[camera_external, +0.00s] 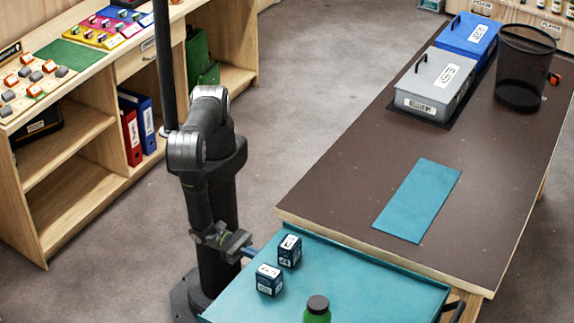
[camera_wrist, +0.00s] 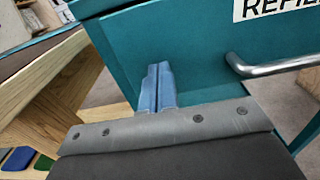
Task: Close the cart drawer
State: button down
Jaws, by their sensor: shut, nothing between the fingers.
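The teal cart (camera_external: 225,308) stands at the bottom of the external view. Its drawer front (camera_wrist: 200,45) fills much of the wrist view as a teal panel with a metal bar handle (camera_wrist: 275,67) and a white label, partly cut off, reading "REFIL". How far the drawer stands out from the cart cannot be told. My gripper (camera_wrist: 160,68), with blue fingers shut and empty, points at the teal panel, left of the handle. Whether the tips touch it is unclear. In the external view my gripper (camera_external: 252,251) is at the cart's left edge, beside the boxes.
Two small dark boxes (camera_external: 269,280) (camera_external: 289,251) and a green bottle (camera_external: 317,311) stand on the cart top. A brown-topped table (camera_external: 330,190) adjoins behind, with a teal mat (camera_external: 417,200), cases (camera_external: 436,85) and a mesh bin (camera_external: 522,70). Wooden shelves (camera_external: 75,140) stand at left.

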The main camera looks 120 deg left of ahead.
jog(key=shift+w+r, duration=0.1)
jog(key=shift+w, duration=0.3)
jog(key=shift+s, duration=0.1)
jog(key=s, duration=1.4)
jog(key=shift+s, duration=0.25)
jog(key=shift+w, duration=0.1)
jog(key=w, duration=1.3)
jog(key=shift+w, duration=0.2)
jog(key=shift+s, duration=0.1)
dwell(0.4)
jog(key=s, duration=1.2)
dwell(0.5)
jog(key=w, duration=1.2)
dwell(2.8)
